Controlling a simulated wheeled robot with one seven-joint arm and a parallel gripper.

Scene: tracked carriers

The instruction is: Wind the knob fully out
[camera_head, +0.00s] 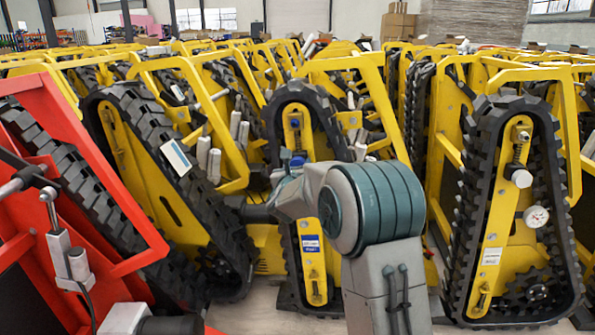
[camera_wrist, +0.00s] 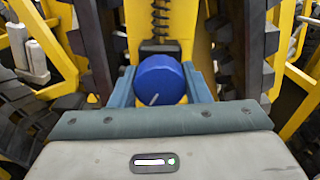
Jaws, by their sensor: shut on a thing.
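A round blue knob (camera_wrist: 160,82) sits on the yellow track frame (camera_wrist: 178,22), below a dark coil spring (camera_wrist: 160,18) and a dark block. A short white line shows low on the knob's face, slightly left of its middle. My gripper (camera_wrist: 159,74) has one blue-grey finger on each side of the knob and is shut on it. In the head view the knob (camera_head: 298,158) shows only in part, at the end of my gripper (camera_head: 287,163), in front of the middle track. My arm hides the right side of that track.
Black rubber tracks (camera_head: 160,150) stand close on the left, and another track (camera_head: 480,190) with a white dial gauge (camera_head: 536,217) on the right. A red frame (camera_head: 85,190) fills the left foreground. Many yellow carriers crowd behind, leaving little free room.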

